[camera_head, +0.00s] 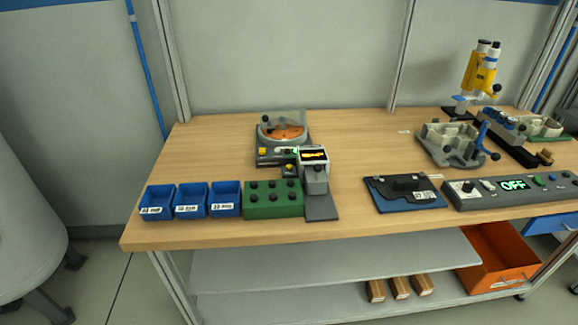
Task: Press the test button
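Several button-like parts show, and I cannot read which is the test button. Neither gripper is in view.
Three blue bins (190,212) and a green block with black knobs (273,211) line the front left of the wooden bench (360,140). A dark blue mat (428,201) holds a black plate. Grey fixtures (448,150) and a yellow microscope-like device (479,72) stand back right.

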